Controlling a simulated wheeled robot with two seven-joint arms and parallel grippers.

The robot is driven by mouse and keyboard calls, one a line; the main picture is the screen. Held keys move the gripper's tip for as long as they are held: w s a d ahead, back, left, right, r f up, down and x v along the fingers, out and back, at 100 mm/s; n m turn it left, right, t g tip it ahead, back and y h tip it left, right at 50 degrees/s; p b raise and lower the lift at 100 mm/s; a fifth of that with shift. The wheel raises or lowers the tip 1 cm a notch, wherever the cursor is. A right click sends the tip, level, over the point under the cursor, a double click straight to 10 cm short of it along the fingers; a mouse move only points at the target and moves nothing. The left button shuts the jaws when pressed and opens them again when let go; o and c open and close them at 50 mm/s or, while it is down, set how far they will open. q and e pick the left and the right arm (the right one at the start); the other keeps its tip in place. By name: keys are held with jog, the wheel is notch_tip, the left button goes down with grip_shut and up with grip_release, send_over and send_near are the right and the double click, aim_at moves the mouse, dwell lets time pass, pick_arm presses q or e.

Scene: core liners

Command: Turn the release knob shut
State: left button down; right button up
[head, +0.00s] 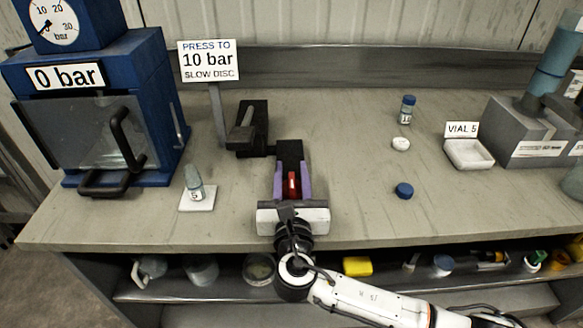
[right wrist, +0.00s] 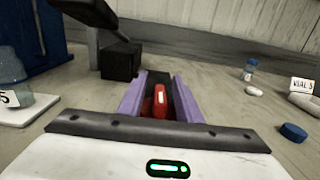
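The release knob (head: 292,185) is red with a pale mark on top, at the near end of the dark pump body (head: 289,152). It also shows in the right wrist view (right wrist: 160,101). My right gripper (head: 292,182) reaches in from the front edge of the bench. Its two purple fingers (right wrist: 160,95) stand apart, one on each side of the knob. A narrow gap seems to show beside the knob, and I cannot tell whether either finger touches it. The lower part of the knob is hidden. My left gripper is not in view.
The black pump lever (head: 243,128) stands behind and left. A blue press (head: 165,110) reading 0 bar is at left, with a vial on a white pad (head: 197,205) nearby. A blue cap (head: 404,190) and a white tray (head: 468,154) are at right.

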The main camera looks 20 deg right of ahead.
aim_at(292, 189)
jog(key=v, duration=0.8)
jog(key=shift+s+a, duration=0.1)
jog(key=shift+s, duration=0.15)
